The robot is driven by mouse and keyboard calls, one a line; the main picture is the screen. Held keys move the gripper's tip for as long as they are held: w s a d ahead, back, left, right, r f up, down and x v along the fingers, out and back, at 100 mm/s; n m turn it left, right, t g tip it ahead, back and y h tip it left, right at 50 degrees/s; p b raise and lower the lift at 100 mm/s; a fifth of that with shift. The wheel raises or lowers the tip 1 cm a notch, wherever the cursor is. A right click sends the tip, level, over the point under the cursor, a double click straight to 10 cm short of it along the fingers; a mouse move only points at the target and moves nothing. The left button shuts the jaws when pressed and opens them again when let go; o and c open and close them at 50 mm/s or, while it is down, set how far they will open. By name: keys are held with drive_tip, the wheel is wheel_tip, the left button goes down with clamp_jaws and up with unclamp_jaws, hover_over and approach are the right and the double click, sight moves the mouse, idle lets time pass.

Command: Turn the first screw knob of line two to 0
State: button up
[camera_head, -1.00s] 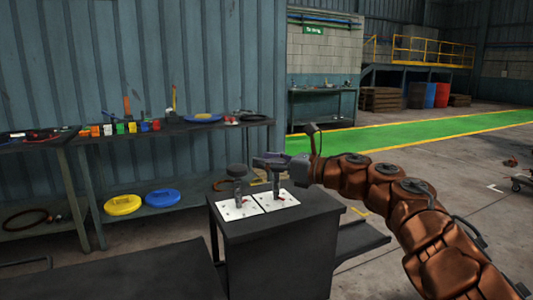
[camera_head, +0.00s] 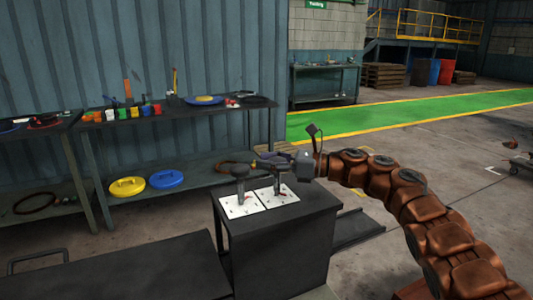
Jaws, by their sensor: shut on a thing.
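Two dark screw knobs on posts stand upright on a black cabinet (camera_head: 275,240), each above its own white dial plate. The left knob (camera_head: 240,171) shows whole, with its plate (camera_head: 240,207) below it. The right knob's post (camera_head: 277,183) rises from the right plate (camera_head: 282,199); its top is largely hidden by my gripper. My gripper (camera_head: 274,162) reaches in from the right and is shut on the right knob. Small red marks show on the plates, but the numbers are too small to read.
A shelf along the wall (camera_head: 180,107) holds small coloured blocks and tools, with yellow (camera_head: 127,187) and blue (camera_head: 166,178) discs on its lower board. A dark flat surface (camera_head: 130,270) lies at front left. Open floor lies to the right.

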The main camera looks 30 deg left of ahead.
drive_tip(key=shift+s+d+r+n+g+h+p, duration=0.15)
drive_tip(key=shift+n+g+h+p, duration=0.7)
drive_tip(key=shift+p, duration=1)
drive_tip(key=shift+d+f+n+g+h+p, duration=0.15)
drive_tip(key=shift+n+g+h+p, duration=0.2)
drive_tip(key=shift+n+g+p, duration=0.95)
drive_tip(key=shift+c, duration=0.2)
drive_tip(key=shift+d+m+g+p, duration=0.1)
drive_tip(key=shift+m+g+p, duration=0.25)
drive_tip(key=shift+p, duration=0.45)
drive_tip(key=shift+r, duration=0.1)
drive_tip(key=o, duration=0.9)
drive_tip(key=shift+d, duration=0.15)
drive_tip(key=shift+o, duration=0.5)
drive_tip(key=shift+s+a, duration=0.15)
drive_tip(key=shift+a, duration=0.1)
drive_tip(key=shift+a+f+m+t+y+b, duration=0.15)
drive_tip(key=shift+m+t+y+b, duration=0.85)
drive_tip(key=shift+b, duration=1.3)
drive_tip(key=m+t+b, duration=0.1)
drive_tip(key=t+b, duration=0.1)
drive_tip(key=b, duration=0.1)
drive_tip(key=w+m+t+b, duration=0.1)
drive_tip(key=t+b, duration=0.1)
drive_tip(key=b, duration=0.1)
drive_tip(key=shift+f+m+t+y, duration=0.1)
drive_tip(key=shift+m+t+y, duration=0.2)
